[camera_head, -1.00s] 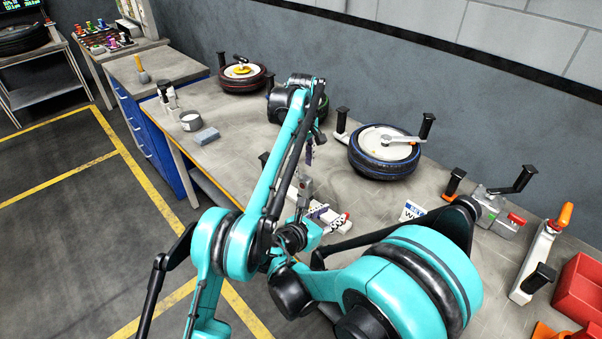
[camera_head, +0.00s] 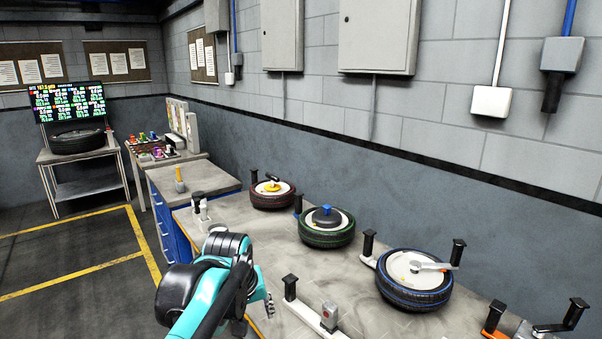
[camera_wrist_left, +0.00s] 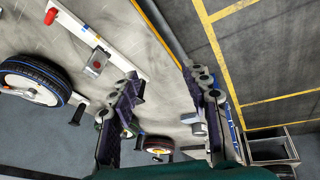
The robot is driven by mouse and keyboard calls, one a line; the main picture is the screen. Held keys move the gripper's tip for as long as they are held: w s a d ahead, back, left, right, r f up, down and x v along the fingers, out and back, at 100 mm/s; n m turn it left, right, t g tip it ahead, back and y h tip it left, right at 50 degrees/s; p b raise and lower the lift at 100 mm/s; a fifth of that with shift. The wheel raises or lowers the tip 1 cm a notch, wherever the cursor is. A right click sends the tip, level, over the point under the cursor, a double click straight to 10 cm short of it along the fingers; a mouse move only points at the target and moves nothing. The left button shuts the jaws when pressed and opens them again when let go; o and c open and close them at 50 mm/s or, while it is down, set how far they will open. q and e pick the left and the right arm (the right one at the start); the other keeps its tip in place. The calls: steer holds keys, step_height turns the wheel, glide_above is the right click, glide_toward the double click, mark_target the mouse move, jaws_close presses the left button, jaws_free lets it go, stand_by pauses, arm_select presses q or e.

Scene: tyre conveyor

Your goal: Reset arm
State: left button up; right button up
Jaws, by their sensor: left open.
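My left arm, teal and black, is folded at the lower middle of the head view. Its gripper (camera_head: 262,292) is partly hidden behind the arm, above the bench's near edge. In the left wrist view the two dark fingers of my left gripper (camera_wrist_left: 165,75) stand wide apart with nothing between them. My right gripper is not in view.
The bench (camera_head: 270,250) carries a red-striped tyre (camera_head: 273,203), a green-striped tyre (camera_head: 327,238) and a blue-striped tyre (camera_head: 400,297). A white clamp bar (camera_head: 305,314) lies near its front. The floor (camera_head: 80,245) at left is clear.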

arm_select(q)
steer(key=s+a+f+m+t, duration=0.1)
steer(key=s+a+f, duration=0.2)
steer(key=s+f, duration=0.2)
steer(key=s+a+f+m+t, duration=0.2)
steer(key=s+a+f, duration=0.2)
steer(key=s, duration=0.8)
step_height(320, 180, down, 3)
steer(key=shift+s+a+r+m+y, duration=0.2)
steer(key=shift+s+m+y, duration=0.1)
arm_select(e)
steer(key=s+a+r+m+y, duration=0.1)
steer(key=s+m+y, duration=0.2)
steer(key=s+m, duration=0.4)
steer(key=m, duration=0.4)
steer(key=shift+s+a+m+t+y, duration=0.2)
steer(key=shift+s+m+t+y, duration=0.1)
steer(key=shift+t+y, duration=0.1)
